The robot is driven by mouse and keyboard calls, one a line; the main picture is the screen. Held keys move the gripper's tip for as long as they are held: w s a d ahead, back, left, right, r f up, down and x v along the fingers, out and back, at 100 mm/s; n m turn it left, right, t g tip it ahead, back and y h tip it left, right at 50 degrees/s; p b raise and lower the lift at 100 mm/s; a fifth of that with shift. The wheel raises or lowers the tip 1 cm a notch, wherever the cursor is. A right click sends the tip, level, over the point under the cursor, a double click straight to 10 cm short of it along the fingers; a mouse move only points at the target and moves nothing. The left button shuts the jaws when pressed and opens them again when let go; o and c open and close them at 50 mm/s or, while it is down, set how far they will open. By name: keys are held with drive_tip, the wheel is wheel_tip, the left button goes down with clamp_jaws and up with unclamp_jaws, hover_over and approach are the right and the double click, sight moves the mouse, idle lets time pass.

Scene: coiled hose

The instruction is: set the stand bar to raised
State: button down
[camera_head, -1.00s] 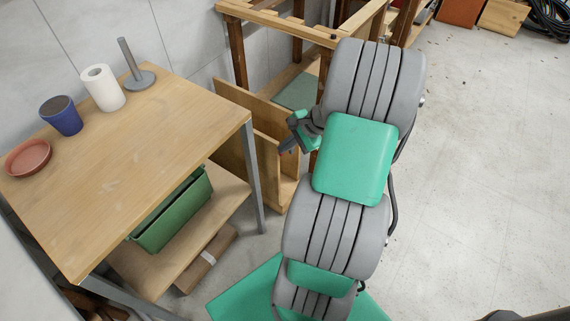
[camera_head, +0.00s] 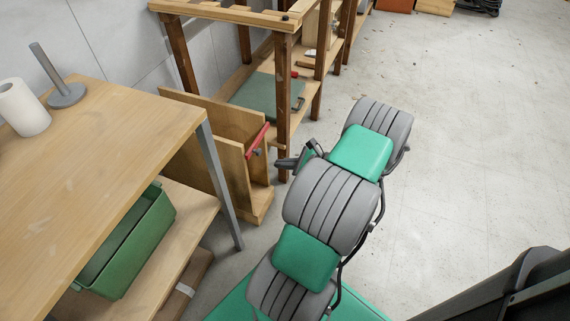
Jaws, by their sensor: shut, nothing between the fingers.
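The red bar (camera_head: 257,140) is fixed by a dark pivot to the edge of a wooden stand of upright boards (camera_head: 232,165), left of my arm. It slants, its upper end to the right. Whether this counts as raised I cannot tell. My gripper (camera_head: 281,163) is shut and empty, with its dark fingers pointing left. In the picture it is just right of and below the bar, with a gap between them. The depth between them is hard to judge.
A wooden table (camera_head: 130,120) with a paper roll (camera_head: 22,108) and a grey holder (camera_head: 66,94) is at left, a green bin (camera_head: 125,245) beneath. A wooden frame (camera_head: 283,105) with a green case (camera_head: 262,97) stands behind the stand.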

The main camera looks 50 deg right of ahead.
drive_tip(key=b+x, duration=0.2)
drive_tip(key=x, duration=0.4)
drive_tip(key=r, duration=0.4)
drive_tip(key=shift+w+a, duration=0.15)
drive_tip(key=shift+a, duration=0.2)
drive_tip(key=shift+r+p, duration=0.15)
drive_tip(key=shift+p, duration=0.15)
